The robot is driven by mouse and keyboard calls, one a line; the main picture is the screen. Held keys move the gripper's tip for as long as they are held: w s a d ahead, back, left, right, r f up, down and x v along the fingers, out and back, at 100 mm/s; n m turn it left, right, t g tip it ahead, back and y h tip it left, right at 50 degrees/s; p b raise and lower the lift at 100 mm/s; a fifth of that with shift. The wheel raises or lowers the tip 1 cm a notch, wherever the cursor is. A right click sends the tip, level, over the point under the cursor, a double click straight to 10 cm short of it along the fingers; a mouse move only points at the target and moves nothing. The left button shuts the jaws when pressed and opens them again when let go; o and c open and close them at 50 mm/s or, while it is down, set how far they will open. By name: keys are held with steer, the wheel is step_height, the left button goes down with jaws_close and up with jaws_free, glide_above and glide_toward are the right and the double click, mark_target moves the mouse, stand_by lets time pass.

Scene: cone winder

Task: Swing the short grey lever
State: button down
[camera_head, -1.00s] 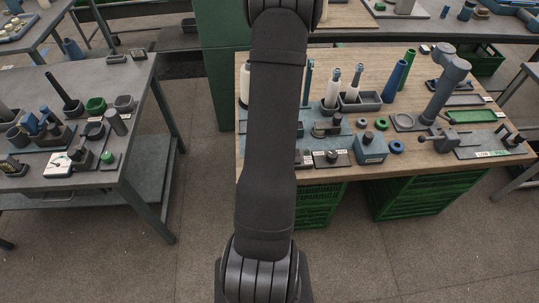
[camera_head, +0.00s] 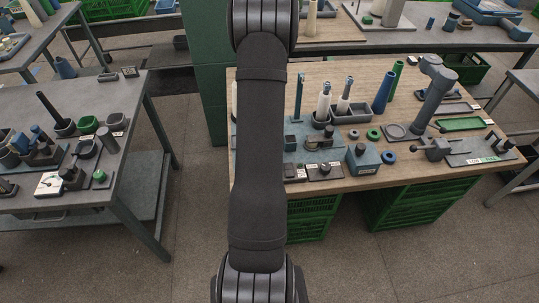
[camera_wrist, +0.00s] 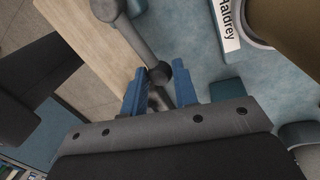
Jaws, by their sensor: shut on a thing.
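In the wrist view, the short grey lever (camera_wrist: 134,39) is a grey rod with a round grey knob (camera_wrist: 159,73). The two blue fingers of my gripper (camera_wrist: 158,70) stand on either side of the knob end, and my gripper is shut on the lever there. The rod runs from the fingers toward the top left. It lies over the edge of a blue-grey base plate (camera_wrist: 205,62). In the head view, my own arm hides my gripper, and I cannot make out the lever there.
A white label reading "Haldrey" (camera_wrist: 228,22) and a large brown rounded part (camera_wrist: 290,28) sit right of the fingers. In the head view, the wooden table (camera_head: 350,183) holds a blue box (camera_head: 362,158), a blue cone (camera_head: 383,92) and several fittings. Green crates (camera_head: 415,195) stand below.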

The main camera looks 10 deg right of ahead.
steer(key=shift+w+n, duration=0.3)
steer(key=shift+n, duration=0.1)
steer(key=shift+w+a, duration=0.1)
steer(key=c, duration=1.1)
jaws_free()
steer(key=shift+c, duration=0.2)
steer(key=w+r, duration=0.3)
steer(key=r, duration=1.4)
steer(key=shift+d, duration=0.25)
steer(key=shift+w, duration=0.1)
steer(key=s+f, duration=0.1)
steer(key=f, duration=0.4)
steer(key=s+f, duration=0.1)
steer(key=f, duration=0.5)
steer(key=s+f, duration=0.1)
steer(key=f, duration=0.5)
steer(key=shift+s+a, duration=0.15)
steer(key=shift+a, duration=0.1)
